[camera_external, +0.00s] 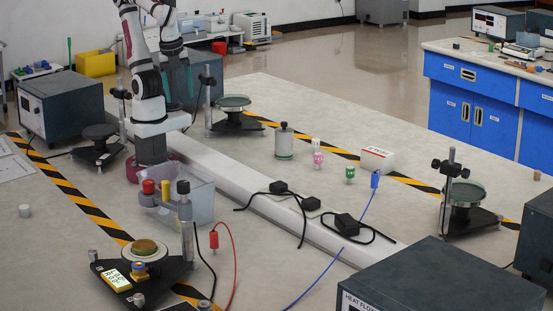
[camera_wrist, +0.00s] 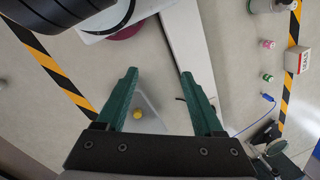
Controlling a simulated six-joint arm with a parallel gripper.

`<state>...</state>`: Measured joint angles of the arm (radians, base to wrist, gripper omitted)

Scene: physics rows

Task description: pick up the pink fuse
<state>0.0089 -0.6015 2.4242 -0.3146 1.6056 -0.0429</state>
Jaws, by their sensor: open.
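The pink fuse (camera_external: 318,158), a small pink and white piece, stands on the table between the white duct and the striped tape. It also shows near the right edge of the wrist view (camera_wrist: 267,43). A similar green fuse (camera_external: 350,173) stands to its right and nearer the camera; in the wrist view it is below the pink one (camera_wrist: 267,77). My gripper (camera_wrist: 158,74) is open with two green fingers and nothing between them. In the external view my gripper (camera_external: 178,98) hangs by my arm, well to the left of the fuse and apart from it.
A grey-white canister (camera_external: 284,141) stands left of the pink fuse, and a white labelled box (camera_external: 378,159) stands to its right. The long white duct (camera_external: 240,184) crosses the table, with black adapters (camera_external: 347,224) and cables near it. A blue-plugged lead (camera_external: 375,181) lies nearby.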

